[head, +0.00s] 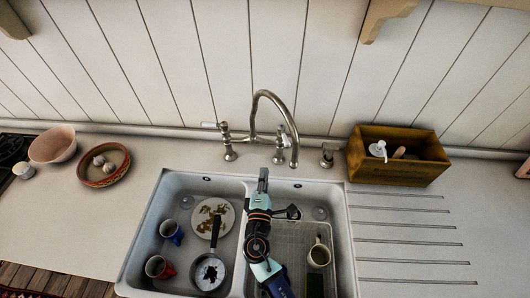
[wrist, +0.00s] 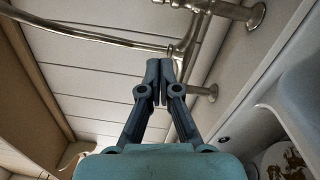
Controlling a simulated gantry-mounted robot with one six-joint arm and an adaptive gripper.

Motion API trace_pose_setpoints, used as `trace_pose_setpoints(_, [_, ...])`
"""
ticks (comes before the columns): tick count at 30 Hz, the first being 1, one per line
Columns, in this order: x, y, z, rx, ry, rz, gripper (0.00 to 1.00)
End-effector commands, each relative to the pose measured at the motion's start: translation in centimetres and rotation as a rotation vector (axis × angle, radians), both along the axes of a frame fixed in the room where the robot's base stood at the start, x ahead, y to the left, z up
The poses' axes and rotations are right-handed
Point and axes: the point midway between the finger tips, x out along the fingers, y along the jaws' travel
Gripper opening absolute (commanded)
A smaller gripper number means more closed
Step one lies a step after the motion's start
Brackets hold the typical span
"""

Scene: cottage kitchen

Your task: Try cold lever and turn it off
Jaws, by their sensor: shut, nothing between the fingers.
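The metal bridge faucet (head: 270,97) stands behind the double sink, with a tall curved spout. A left tap handle (head: 227,140) stands upright on the left pillar, with a small white end pointing left. A right tap handle (head: 288,118) shows beside the spout, partly overlapped by it. I cannot read which is cold. No running water is visible. My gripper (head: 263,180) is in front of the faucet, over the sink divider, apart from both handles as far as I can tell. In the wrist view my gripper (wrist: 160,70) is shut and empty, with faucet pipes (wrist: 95,38) beyond it.
The left basin holds a plate (head: 225,211), a pan (head: 208,272) and blue (head: 171,231) and red (head: 158,267) mugs. The right basin holds a rack and a cream mug (head: 319,254). A wooden box (head: 390,172) and a soap dispenser (head: 327,155) stand right of the faucet.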

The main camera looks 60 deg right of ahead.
Motion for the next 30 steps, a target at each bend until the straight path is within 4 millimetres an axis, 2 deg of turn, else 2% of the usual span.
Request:
trace_pose_setpoints(5, [0.8, -1.9, 0.3, 0.001, -0.003, -0.004, 0.0])
trace_pose_setpoints(16, [4.0, -9.2, 0.6, 0.002, -0.006, -0.003, 0.0])
trace_pose_setpoints(22, [1.6, -10.9, 1.4, 0.003, -0.004, -0.003, 0.0])
trace_pose_setpoints(30, [0.9, -11.4, 1.4, 0.004, -0.006, -0.001, 0.0])
